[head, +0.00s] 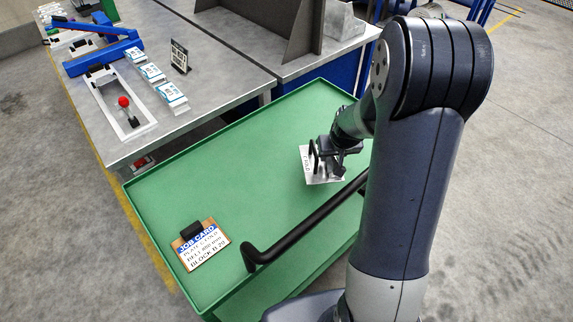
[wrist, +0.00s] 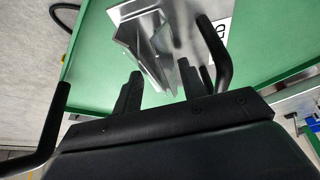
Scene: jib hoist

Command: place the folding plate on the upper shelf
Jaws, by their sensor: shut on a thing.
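The folding plate is a bare metal piece with upright bent flanges and a white label, reading FOLD in the head view (head: 311,174). It shows beyond my fingers in the wrist view (wrist: 190,27). My gripper (head: 333,153) is shut on a metal flange of it, between the two dark fingers (wrist: 160,75). The plate is over the green top of a trolley (head: 210,210), near its right side. I cannot tell whether it rests on that top or hangs just above. My gripper hides part of it. I cannot tell which surface is the upper shelf.
A black trolley handle (head: 310,220) runs close beside my gripper. A job card on a clipboard (head: 200,245) lies at the trolley's near left. A grey bench (head: 205,75) behind holds a red-knobbed fixture (head: 125,103) and small boxes (head: 172,98). The trolley's middle is clear.

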